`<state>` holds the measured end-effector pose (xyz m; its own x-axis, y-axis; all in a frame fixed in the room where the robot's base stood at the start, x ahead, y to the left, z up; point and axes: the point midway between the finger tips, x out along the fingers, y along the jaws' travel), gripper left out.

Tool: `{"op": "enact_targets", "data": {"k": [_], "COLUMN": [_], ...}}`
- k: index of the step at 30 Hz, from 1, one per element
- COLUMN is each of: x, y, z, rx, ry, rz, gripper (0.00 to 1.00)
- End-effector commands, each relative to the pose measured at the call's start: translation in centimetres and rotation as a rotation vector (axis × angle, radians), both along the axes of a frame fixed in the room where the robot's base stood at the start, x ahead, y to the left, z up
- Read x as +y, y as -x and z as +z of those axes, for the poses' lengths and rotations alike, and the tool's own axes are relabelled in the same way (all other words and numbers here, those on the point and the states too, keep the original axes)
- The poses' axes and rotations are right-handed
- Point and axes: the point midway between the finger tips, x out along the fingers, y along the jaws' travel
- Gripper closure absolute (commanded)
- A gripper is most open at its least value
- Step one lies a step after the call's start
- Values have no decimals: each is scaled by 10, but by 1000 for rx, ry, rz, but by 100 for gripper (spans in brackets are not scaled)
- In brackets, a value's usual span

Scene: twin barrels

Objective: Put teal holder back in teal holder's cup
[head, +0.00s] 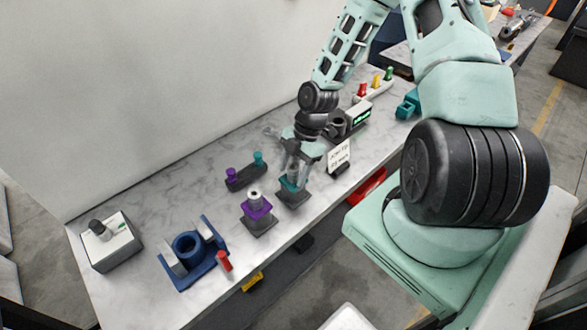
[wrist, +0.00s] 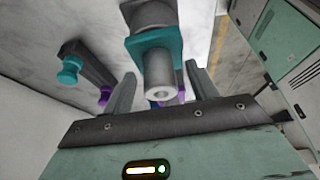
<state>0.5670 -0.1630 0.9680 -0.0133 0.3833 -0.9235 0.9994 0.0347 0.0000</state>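The teal holder (head: 290,184) is at my gripper, over a dark square base (head: 293,199). The wrist view shows its teal square collar (wrist: 153,44) and a grey tube with a hole in its end. My gripper (head: 290,168) is around the upper part of the holder. In the wrist view its two fingers (wrist: 160,72) stand either side of the tube with gaps, so it looks open. My gripper partly hides the holder in the head view. I cannot tell whether the holder is seated in its cup.
A purple holder (head: 257,209) stands close by on the left. Behind is a dark rack (head: 245,179) with a teal and a purple knob. A white sign (head: 339,155) is to the right. A blue fixture (head: 191,254) and grey box (head: 110,240) are at far left.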

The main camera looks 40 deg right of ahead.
Motion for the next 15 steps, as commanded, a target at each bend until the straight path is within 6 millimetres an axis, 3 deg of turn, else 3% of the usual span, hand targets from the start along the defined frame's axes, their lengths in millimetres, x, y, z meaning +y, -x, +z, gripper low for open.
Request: {"op": "enact_targets", "data": {"k": [8,15], "x": [-8,-29], "y": [-1,-2], "z": [15,63], "rx": [-4,-5], "ry": [1,4], "rz": [-4,-4], "gripper": [42,42]}}
